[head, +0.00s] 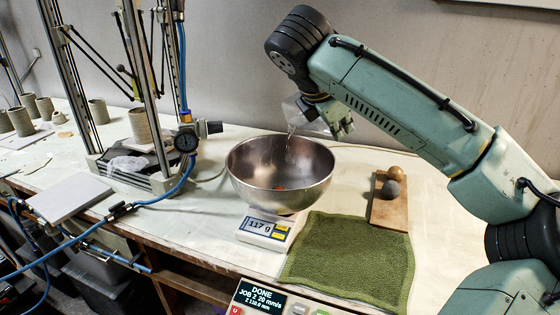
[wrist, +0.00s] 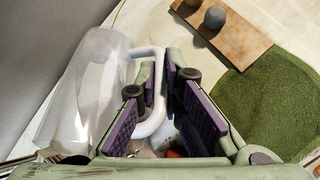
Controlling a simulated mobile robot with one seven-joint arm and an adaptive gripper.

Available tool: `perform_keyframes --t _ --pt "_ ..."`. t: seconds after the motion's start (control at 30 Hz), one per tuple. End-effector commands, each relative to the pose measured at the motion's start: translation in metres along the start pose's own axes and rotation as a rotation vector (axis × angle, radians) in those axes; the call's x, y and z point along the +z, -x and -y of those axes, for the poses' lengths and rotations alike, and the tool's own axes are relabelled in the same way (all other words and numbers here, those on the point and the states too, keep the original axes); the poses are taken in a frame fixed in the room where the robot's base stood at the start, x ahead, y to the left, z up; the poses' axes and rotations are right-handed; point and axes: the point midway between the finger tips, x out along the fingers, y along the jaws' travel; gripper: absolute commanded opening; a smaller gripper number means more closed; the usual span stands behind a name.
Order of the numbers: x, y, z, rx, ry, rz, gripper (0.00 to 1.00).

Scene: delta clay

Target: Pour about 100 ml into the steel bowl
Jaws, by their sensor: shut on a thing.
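The steel bowl (head: 262,178) sits upright on a kitchen scale (head: 270,230) whose display reads 117 g. Something small and orange-red shows inside the bowl. My gripper (head: 338,122) is above the bowl's back right rim, shut on the handle of a clear jug (head: 300,112). The jug is tilted, and a thin clear stream (head: 289,140) falls from it into the bowl. In the wrist view the clear jug (wrist: 85,95) is at the left, its pale handle (wrist: 156,115) between the purple finger pads. The liquid level in the jug cannot be made out.
A green towel (head: 350,262) lies right of the scale. A wooden board (head: 388,212) with two round lumps is behind it. A printer frame (head: 150,170) with blue hoses stands left of the bowl. A display panel (head: 262,300) reading DONE is in front.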

Motion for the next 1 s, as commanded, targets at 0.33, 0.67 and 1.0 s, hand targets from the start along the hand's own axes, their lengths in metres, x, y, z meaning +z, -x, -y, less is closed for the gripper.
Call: perform_keyframes --t 0.33,0.67,1.0 --pt "-0.002 0.0 0.005 0.021 -0.004 0.04 0.0" --pt "-0.003 0.0 0.009 0.038 -0.006 0.076 0.0" --pt "-0.003 0.003 0.011 0.053 -0.007 0.103 0.0"
